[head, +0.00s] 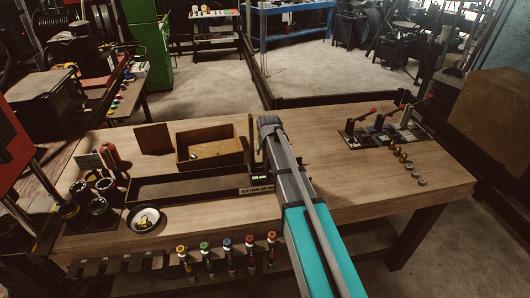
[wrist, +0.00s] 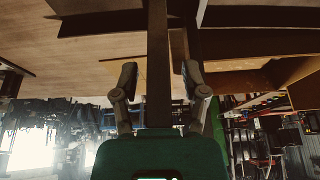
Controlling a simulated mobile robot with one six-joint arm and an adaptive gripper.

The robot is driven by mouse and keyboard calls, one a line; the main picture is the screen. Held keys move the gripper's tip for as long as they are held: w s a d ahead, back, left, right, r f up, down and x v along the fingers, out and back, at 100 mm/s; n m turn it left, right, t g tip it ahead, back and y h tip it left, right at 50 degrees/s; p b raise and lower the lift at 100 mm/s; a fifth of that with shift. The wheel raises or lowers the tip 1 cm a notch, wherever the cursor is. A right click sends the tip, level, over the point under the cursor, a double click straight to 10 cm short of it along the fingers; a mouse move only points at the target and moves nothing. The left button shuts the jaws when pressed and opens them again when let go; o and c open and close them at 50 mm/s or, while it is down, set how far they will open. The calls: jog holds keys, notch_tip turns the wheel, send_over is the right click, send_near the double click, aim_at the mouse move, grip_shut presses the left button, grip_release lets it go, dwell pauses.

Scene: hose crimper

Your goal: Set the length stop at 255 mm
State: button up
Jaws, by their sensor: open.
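My gripper (head: 268,128) is over the middle of the workbench in the head view. In the wrist view my gripper (wrist: 159,75) is open, with one finger on each side of a dark upright bar (wrist: 158,45). I cannot tell whether the fingers touch the bar. In the head view a dark post (head: 250,132) stands just left of the gripper, probably the length stop's handle. My arm hides part of this area.
A long dark tray (head: 150,200) and an open wooden box (head: 185,160) lie to the left. A round dish (head: 145,219) and black cups stand at far left. Red-tipped levers (head: 374,111) and small fittings (head: 408,167) are at right.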

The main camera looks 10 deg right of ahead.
jog(key=shift+c, duration=0.3)
grip_shut()
